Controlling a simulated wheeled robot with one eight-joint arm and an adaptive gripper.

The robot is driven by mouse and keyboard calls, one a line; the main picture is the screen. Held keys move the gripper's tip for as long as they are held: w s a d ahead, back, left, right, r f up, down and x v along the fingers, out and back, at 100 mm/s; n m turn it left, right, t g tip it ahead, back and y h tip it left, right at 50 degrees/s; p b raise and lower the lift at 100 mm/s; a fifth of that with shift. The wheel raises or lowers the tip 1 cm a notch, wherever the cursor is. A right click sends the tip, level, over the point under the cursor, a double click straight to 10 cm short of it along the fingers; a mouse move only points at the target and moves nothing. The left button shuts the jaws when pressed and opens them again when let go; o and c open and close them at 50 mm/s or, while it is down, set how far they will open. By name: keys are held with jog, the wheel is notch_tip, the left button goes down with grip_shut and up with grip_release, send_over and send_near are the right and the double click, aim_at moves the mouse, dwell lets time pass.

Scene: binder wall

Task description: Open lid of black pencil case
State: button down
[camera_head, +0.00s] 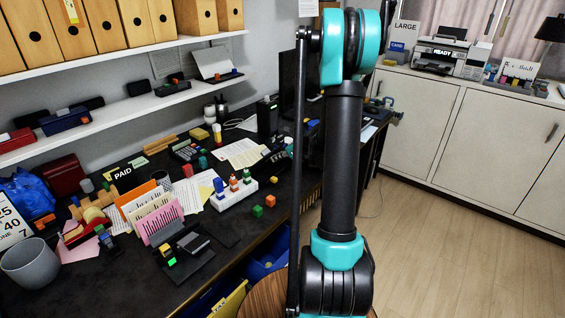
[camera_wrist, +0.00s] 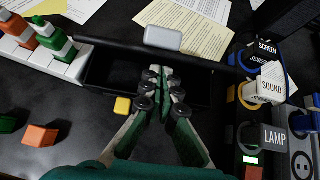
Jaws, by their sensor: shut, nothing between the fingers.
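The black pencil case (camera_wrist: 205,88) is a long dark box in the upper middle of the wrist view. Its hollow inside shows left of my fingers. Its lid (camera_wrist: 110,46) stands raised along the far side, seen nearly edge-on, with a grey block-like piece (camera_wrist: 163,38) at its middle. My gripper (camera_wrist: 163,80) is shut and empty, its fingertips over the case's opening; I cannot tell whether they touch it. In the head view my own arm covers much of this area, and I cannot make out the lid there.
A white rack (camera_wrist: 65,65) with green and orange bottles stands left of the case. A switch panel (camera_wrist: 250,130) with SCREEN, SOUND and LAMP labels lies right. A yellow cube (camera_wrist: 122,104) and an orange cube (camera_wrist: 40,135) sit nearer. Papers (camera_wrist: 190,25) lie behind.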

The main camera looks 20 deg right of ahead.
aim_at(268, 153)
jog(key=shift+w+a+r, duration=0.15)
jog(key=shift+r, duration=0.05)
dwell(0.4)
jog(key=shift+w+a+r+g+h, duration=0.1)
jog(key=shift+w+r+g+h, duration=0.1)
jog(key=shift+g+h, duration=0.1)
jog(key=w+a+r+g+h, duration=0.1)
jog(key=r+g+h, duration=0.1)
jog(key=shift+w+a+g, duration=0.35)
jog(key=shift+w+g, duration=0.05)
jog(key=w+a+g+h, duration=0.1)
jog(key=w+g+h, duration=0.1)
jog(key=shift+a+r+g, duration=0.3)
jog(key=shift+a+r, duration=0.05)
jog(key=shift+r, duration=0.05)
jog(key=shift+w+a, duration=0.3)
jog(key=shift+w, duration=0.15)
jog(key=shift+r, duration=0.1)
